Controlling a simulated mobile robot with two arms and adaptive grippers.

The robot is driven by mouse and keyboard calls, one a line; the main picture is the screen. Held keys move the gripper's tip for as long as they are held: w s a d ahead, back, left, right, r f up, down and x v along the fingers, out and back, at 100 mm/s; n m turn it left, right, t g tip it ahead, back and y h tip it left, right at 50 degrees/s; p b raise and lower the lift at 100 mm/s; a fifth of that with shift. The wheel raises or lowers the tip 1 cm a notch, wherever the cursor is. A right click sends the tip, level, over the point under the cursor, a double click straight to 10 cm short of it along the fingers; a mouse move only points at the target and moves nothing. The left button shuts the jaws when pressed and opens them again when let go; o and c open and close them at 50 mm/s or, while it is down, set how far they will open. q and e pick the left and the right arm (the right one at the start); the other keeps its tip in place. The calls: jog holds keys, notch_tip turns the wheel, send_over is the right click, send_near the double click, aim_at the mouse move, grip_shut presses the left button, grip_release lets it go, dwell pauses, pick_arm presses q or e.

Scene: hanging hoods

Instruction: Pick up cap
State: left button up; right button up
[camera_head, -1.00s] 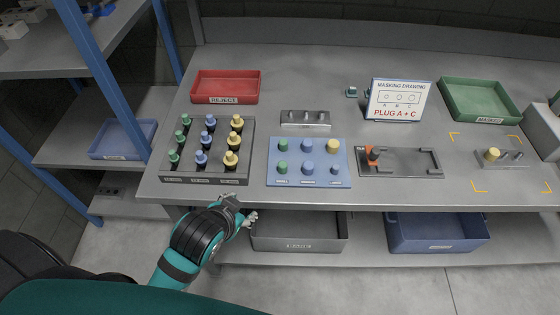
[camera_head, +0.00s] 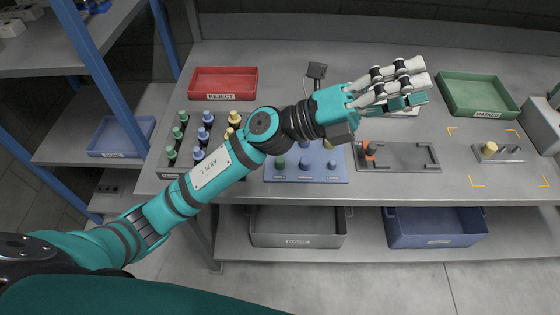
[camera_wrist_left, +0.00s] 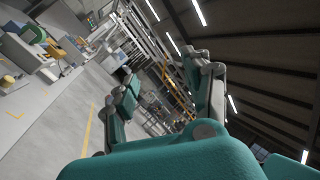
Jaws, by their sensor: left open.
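Green, blue and yellow caps stand in columns in the dark rack; a green cap (camera_head: 183,116), a blue cap (camera_head: 208,117) and a yellow cap (camera_head: 234,117) show. More caps stand on the blue mat (camera_head: 338,172), partly hidden by my arm. Another yellow cap (camera_head: 489,148) is on a grey block at the right. My left gripper (camera_head: 412,86) is open and empty, raised above the back of the bench in front of the masking drawing sign. Its open fingers also show in the left wrist view (camera_wrist_left: 165,80). My right gripper is not seen.
A red reject tray (camera_head: 223,84) stands at the back left and a green tray (camera_head: 478,96) at the back right. A grey fixture (camera_head: 410,158) with an orange part lies near the front. Bins sit on the lower shelf.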

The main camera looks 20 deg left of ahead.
pick_arm(q)
notch_tip(320, 180, down, 3)
jog(key=s+d+m+g+y, duration=0.2)
jog(key=d+m+g, duration=0.1)
jog(key=m+g, duration=0.3)
jog(key=m+y, duration=0.5)
jog(key=y, duration=1.6)
send_over(280, 159)
notch_tip(280, 159, down, 12)
notch_tip(280, 159, down, 12)
jog(key=p, duration=0.3)
jog(key=shift+s+d, duration=0.15)
jog(key=shift+f+p, duration=0.5)
jog(key=shift+p, duration=0.1)
notch_tip(280, 159, down, 4)
jog(key=shift+r+p, duration=0.2)
jog(key=shift+p, duration=0.5)
jog(key=shift+f, duration=0.35)
